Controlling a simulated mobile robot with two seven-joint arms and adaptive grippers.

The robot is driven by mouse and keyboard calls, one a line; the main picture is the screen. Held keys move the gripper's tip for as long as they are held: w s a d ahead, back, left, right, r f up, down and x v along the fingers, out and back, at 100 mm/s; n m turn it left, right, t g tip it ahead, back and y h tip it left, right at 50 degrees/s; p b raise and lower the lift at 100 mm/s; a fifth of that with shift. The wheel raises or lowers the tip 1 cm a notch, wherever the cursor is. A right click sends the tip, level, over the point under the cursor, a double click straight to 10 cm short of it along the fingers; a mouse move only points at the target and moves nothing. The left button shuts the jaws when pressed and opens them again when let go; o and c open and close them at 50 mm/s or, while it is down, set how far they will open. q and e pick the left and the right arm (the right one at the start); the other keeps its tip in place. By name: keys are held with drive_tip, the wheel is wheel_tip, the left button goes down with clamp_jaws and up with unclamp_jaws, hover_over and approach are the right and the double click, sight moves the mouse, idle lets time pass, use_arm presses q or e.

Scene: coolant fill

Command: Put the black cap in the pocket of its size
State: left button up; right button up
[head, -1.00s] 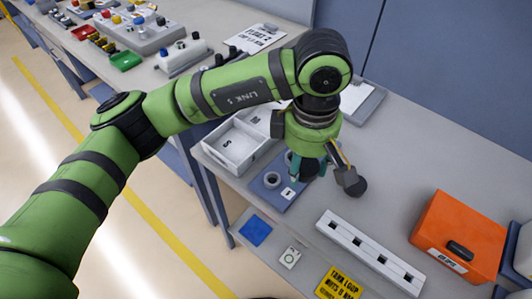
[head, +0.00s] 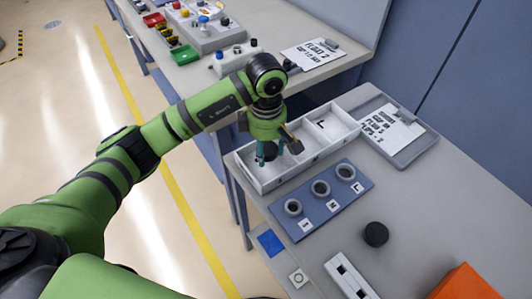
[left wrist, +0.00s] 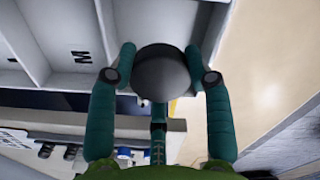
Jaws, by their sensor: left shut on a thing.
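My left gripper (head: 270,152) is shut on a black round cap (left wrist: 163,73), which shows as a dark disk between the fingers in the left wrist view. In the head view the cap is mostly hidden by the fingers. The gripper is over the near-left compartment of the white divided tray (head: 262,184). The letter L shows in the tray's far compartment, and M in a compartment left of the cap in the left wrist view. The cap's height above the tray floor is unclear. My right gripper is not in view.
A blue board (head: 308,224) with three grey rings lies beside the tray. Another black round piece (head: 376,234) stands on the table. A clipboard (head: 392,130), a white slotted strip (head: 350,277) and an orange box (head: 466,284) are to the right. Bare table lies between them.

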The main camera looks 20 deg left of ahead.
sight(266, 166)
use_arm(q)
drive_tip(key=shift+a+f, duration=0.2)
wheel_tip(266, 166, down, 3)
drive_tip(key=shift+f+p, duration=0.15)
drive_tip(key=shift+p, duration=0.65)
drive_tip(key=shift+w+f, duration=0.1)
drive_tip(key=shift+f, duration=0.25)
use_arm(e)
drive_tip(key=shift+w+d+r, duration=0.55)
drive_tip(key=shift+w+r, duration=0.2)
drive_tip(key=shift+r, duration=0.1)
use_arm(q)
drive_tip(key=shift+f, duration=0.15)
drive_tip(key=o, duration=1)
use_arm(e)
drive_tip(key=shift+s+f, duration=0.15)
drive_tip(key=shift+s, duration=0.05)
